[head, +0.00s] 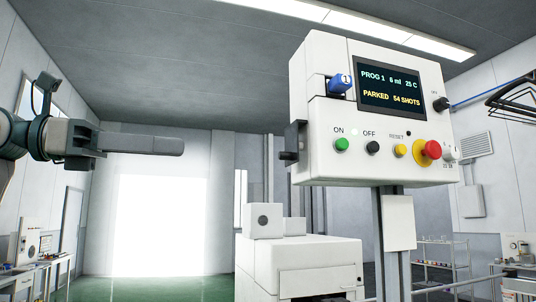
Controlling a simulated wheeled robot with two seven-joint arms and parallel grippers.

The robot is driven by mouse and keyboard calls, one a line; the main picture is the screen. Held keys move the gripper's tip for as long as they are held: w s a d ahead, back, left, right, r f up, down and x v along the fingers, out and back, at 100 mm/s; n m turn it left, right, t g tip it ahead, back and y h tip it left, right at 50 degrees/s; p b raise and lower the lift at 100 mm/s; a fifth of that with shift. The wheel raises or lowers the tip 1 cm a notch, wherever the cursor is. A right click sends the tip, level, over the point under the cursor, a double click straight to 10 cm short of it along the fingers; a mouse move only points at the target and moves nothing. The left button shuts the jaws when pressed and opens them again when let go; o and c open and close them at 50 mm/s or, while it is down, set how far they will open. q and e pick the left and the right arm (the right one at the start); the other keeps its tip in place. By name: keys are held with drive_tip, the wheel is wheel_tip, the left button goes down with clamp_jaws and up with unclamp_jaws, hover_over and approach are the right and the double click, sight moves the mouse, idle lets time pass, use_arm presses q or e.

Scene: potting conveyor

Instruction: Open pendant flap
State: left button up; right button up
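The pendant (320,119) is a white box on a grey post. Its screen (389,87) reads PROG 1 and PARKED 54 SHOTS. Below are a green button (341,145), black button (373,147), yellow button (400,150) and red mushroom button (432,149).
A white machine housing (300,255) with a block on top stands below the pendant. Benches with equipment stand at far left (40,272) and far right. Black looped bars (513,97) hang at upper right. Open air lies between my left gripper and the pendant.

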use_arm(q)
drive_tip(key=p, duration=0.6)
approach(290, 144)
drive_tip(key=w+d+f, duration=0.2)
drive_tip(key=d, duration=0.4)
drive_tip(key=shift+s+a, duration=0.2)
clamp_jaws()
